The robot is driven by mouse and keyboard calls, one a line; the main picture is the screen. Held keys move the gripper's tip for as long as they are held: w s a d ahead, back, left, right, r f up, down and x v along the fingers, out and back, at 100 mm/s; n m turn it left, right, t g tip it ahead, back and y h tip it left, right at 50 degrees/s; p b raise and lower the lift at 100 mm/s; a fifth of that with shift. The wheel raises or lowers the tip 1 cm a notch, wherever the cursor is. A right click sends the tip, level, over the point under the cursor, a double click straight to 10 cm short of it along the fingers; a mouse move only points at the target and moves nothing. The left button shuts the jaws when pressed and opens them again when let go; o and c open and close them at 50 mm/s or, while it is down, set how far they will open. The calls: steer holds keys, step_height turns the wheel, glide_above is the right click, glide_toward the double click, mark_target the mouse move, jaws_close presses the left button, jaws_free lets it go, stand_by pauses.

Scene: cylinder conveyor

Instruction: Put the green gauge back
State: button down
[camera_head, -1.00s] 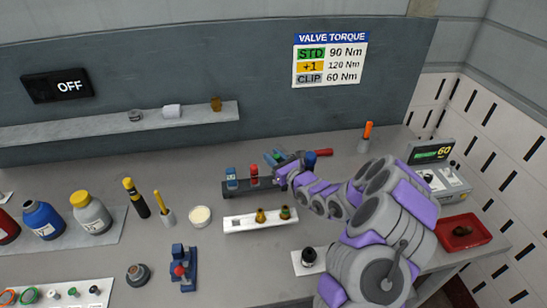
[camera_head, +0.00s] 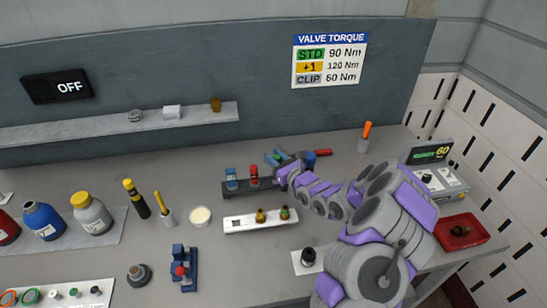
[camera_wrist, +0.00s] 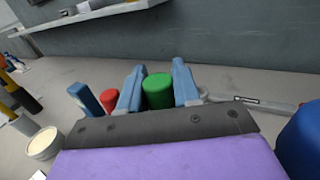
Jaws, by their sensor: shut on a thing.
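My gripper (camera_wrist: 157,74) is shut on the green gauge (camera_wrist: 158,92), which shows as a green cylinder between its two blue fingers in the wrist view. In the head view my gripper (camera_head: 275,158) is at the dark rack (camera_head: 238,193), just right of the red gauge (camera_head: 254,176). The red gauge (camera_wrist: 108,99) is left of my fingers in the wrist view. A light blue gauge (camera_head: 231,177) stands at the rack's left end, and a dark blue one (camera_head: 310,160) is right of my gripper. The green gauge's lower end is hidden, so I cannot tell whether it touches the rack.
A white tray (camera_head: 240,224) with two brass fittings lies in front of the rack. A white bowl (camera_head: 200,215) and several bottles stand to the left. A red-handled tool (camera_head: 322,152) lies behind. A meter (camera_head: 432,180) and a red bin (camera_head: 462,228) are at the right.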

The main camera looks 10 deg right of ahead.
steer(key=shift+f+b, duration=0.3)
steer(key=shift+f, duration=1.35)
steer(key=c, duration=0.7)
jaws_free()
steer(key=shift+r+p, duration=1.15)
steer(key=shift+r, duration=1.8)
